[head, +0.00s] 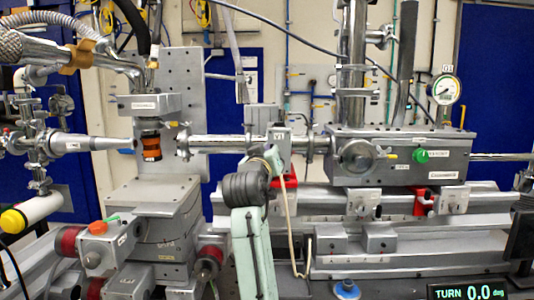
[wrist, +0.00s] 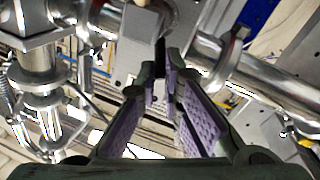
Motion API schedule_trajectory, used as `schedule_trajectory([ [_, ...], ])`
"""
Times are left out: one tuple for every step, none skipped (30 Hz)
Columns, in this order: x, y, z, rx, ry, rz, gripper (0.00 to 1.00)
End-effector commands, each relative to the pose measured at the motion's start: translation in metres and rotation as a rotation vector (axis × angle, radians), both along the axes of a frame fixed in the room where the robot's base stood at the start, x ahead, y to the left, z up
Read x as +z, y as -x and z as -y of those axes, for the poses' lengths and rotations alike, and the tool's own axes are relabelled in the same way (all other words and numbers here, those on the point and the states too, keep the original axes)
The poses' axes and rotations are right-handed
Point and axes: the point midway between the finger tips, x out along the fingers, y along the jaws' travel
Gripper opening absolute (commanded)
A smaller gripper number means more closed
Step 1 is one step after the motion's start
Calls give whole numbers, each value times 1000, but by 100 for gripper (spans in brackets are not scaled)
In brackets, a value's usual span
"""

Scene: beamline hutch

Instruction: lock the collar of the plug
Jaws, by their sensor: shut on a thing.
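My gripper (wrist: 161,84) shows in the wrist view with two dark fingers and purple ribbed pads. The fingers come close together at their tips, beside a grey block and a shiny pipe. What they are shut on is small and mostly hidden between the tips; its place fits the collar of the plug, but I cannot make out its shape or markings. In the head view my arm rises in front of the grey V1 block (head: 279,136), and my gripper's tips are hidden there. A pale cable (head: 296,225) hangs from that area. A readout (head: 470,291) says TURN 0.0 deg.
A steel beam pipe (head: 222,144) runs into the V1 area. A grey stage (head: 165,190) stands at left. Rails lie below; room around the gripper is tight.

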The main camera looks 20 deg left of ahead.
Motion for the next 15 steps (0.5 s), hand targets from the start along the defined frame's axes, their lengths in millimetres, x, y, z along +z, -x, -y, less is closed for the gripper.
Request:
schedule_trajectory([
  [4, 0, 2, 0, -40, -7, 0],
  [5, -1, 3, 1, -62, -13, 0],
  [6, -1, 4, 0, -91, -21, 0],
  [6, -1, 5, 0, -113, -27, 0],
  [6, -1, 6, -1, -132, -33, 0],
  [7, -2, 7, 1, -157, -40, 0],
  [7, -2, 8, 0, -174, -46, 0],
  [7, -2, 9, 0, -192, -50, 0],
  [7, -3, 10, 0, -211, -55, 0],
  [7, -3, 11, 0, -226, -59, 0],
  [8, -3, 11, 0, -240, -63, 0],
  [8, -3, 12, 0, -255, -67, 0],
  [8, -3, 13, 0, -265, -70, 0],
  [8, -3, 13, 0, -275, -73, 0],
  [8, -4, 14, 0, -287, -76, 0],
])
